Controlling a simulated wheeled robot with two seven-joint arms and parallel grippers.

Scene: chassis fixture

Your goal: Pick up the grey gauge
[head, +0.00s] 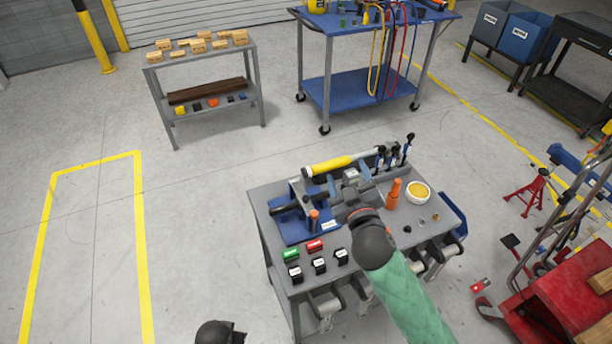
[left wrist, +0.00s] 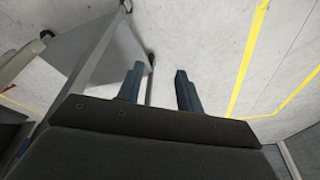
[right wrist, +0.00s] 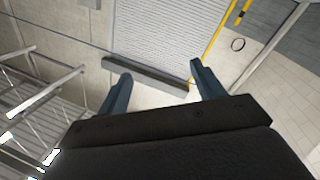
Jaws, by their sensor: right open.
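A grey workbench (head: 262,232) carries a blue fixture plate (head: 293,231) with grey bars and clamps. I cannot tell for sure which part is the grey gauge; my right arm covers some of the bench. My right gripper (right wrist: 157,72) is open and empty in the right wrist view. In the head view its arm reaches over the bench's front, and its fingers are hard to make out.
A blue cart (head: 340,98) stands behind. Floor at left is clear.

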